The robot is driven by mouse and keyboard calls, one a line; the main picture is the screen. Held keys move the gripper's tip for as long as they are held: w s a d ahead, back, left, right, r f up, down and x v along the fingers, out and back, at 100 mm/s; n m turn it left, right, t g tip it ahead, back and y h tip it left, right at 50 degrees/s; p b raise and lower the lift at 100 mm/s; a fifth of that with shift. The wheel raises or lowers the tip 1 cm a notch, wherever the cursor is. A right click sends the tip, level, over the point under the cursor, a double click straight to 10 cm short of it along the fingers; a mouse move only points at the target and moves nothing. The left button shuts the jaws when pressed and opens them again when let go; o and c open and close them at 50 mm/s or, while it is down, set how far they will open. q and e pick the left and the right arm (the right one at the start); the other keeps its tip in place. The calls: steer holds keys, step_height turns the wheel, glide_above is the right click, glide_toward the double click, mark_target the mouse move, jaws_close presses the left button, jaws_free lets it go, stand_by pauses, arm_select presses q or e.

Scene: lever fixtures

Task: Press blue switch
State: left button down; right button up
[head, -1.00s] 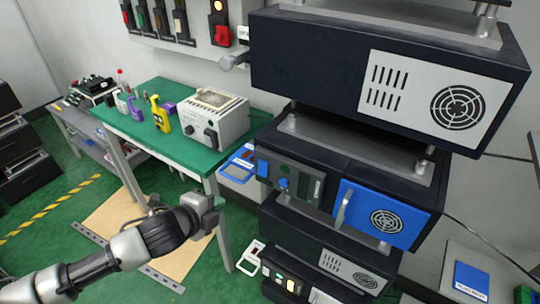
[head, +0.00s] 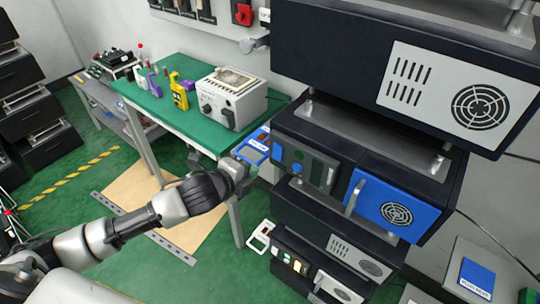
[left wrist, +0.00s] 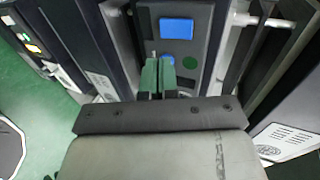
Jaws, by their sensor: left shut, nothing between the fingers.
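The blue switch (head: 277,152) is a small upright blue rectangle at the left of the grey front panel (head: 317,172) of a dark rack unit. It also shows in the left wrist view as a bright blue rectangle (left wrist: 176,28) above the fingertips. My left gripper (head: 246,181) is in front of and left of this panel in the head view, apart from the switch. In the left wrist view its fingers (left wrist: 158,74) are closed and empty, pointing toward the panel below the switch. A small round blue button (left wrist: 167,58) is partly hidden behind them. My right gripper is in neither view.
A silver lever (head: 354,197) stands out beside the blue vented unit (head: 395,207), right of the panel. A larger dark unit (head: 390,65) overhangs above. A green table (head: 180,115) with a white machine (head: 232,98) stands to the left.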

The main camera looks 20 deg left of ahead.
mark_target(275, 156)
arm_select(q)
steer(key=x, duration=0.2)
steer(key=p+x, duration=0.1)
steer(key=x, duration=0.2)
steer(key=r+p+x, duration=0.1)
steer(key=x, duration=0.2)
steer(key=shift+w+d, duration=0.2)
steer(key=shift+w, duration=0.25)
steer(key=shift+f, duration=0.1)
steer(key=b, duration=0.1)
steer(key=f+t+b, duration=0.1)
steer(key=shift+w+b, duration=0.2)
steer(key=shift+b, duration=0.2)
steer(key=shift+s+r+p, duration=0.1)
steer(key=shift+r+p, duration=0.2)
steer(key=shift+r, duration=0.1)
steer(key=shift+f, duration=0.1)
